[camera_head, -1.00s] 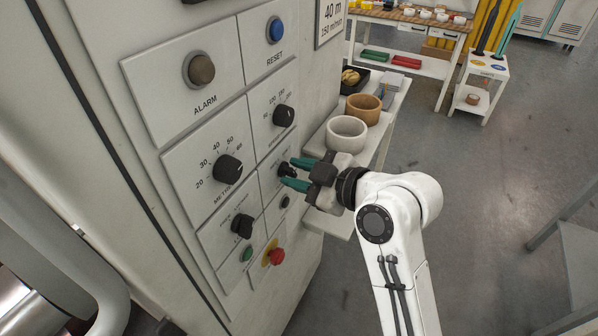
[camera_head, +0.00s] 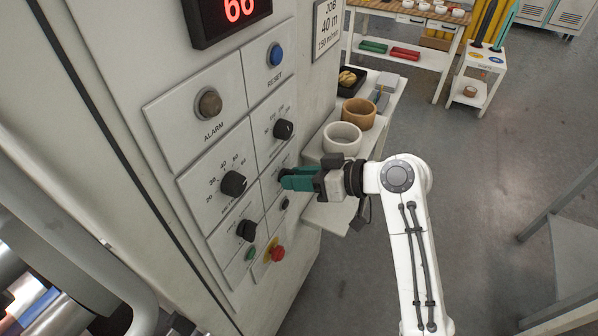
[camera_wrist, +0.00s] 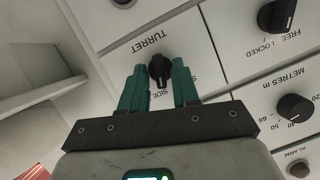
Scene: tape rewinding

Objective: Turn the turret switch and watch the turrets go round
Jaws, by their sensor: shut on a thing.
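The turret switch (camera_wrist: 160,68) is a black knob under the label TURRET on a white panel, with part of the word SIDE below it. My gripper (camera_wrist: 159,70) is shut on the knob, with one teal finger on each side of it in the wrist view. In the head view the teal fingers of my gripper (camera_head: 285,178) reach the panel from the right, and they hide most of the knob. The turrets cannot be made out for certain. Shiny rollers (camera_head: 38,300) show in part at the lower left, with coloured light on them.
Other controls are close by: a metres knob (camera_head: 233,183), a lower black knob (camera_head: 246,230), a red mushroom button (camera_head: 278,253) and a green button (camera_head: 250,254). A shelf behind my gripper holds a white roll (camera_head: 342,139) and a brown roll (camera_head: 359,114). Open floor lies to the right.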

